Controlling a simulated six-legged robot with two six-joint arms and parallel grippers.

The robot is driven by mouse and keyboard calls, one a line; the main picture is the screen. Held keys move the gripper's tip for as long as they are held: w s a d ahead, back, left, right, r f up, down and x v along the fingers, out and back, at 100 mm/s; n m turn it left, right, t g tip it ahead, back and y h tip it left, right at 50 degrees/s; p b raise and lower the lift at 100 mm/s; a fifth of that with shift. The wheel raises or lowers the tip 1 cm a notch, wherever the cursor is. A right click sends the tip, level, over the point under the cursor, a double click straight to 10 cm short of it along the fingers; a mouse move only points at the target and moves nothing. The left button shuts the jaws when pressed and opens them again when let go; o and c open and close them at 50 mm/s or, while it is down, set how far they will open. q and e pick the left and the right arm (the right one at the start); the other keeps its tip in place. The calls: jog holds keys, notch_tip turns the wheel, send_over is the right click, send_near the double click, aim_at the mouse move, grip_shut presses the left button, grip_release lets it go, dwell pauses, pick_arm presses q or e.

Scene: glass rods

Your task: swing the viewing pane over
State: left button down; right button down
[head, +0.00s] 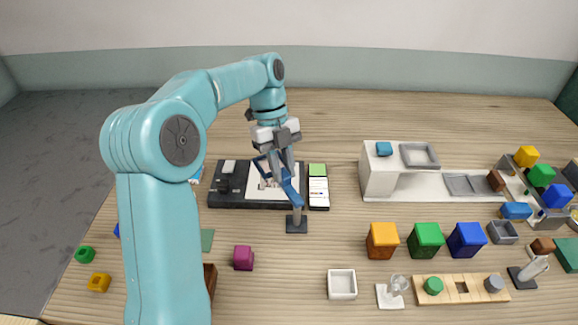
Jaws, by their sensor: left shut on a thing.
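The viewing pane (291,191) shows as a tilted blue frame at the top of a short post with a dark square base (296,227). My left gripper (282,170) reaches down from above and is shut on the pane at its blue frame. The gripper hides part of the frame. Behind the pane lies a dark tray-like board with a white sheet (257,188); the pane overlaps its right part in the picture. My right gripper is not in view.
A phone-like white panel with a green top (317,187) lies right of the board. A magenta cube (243,258) and a white open box (341,284) are in front. Orange, green and blue boxes (426,240) stand to the right. The table behind the board is clear.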

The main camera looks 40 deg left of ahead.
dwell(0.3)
pick_arm(q)
jog(key=c, duration=1)
grip_release()
jog(key=shift+o, duration=0.2)
jog(key=shift+d, duration=0.1)
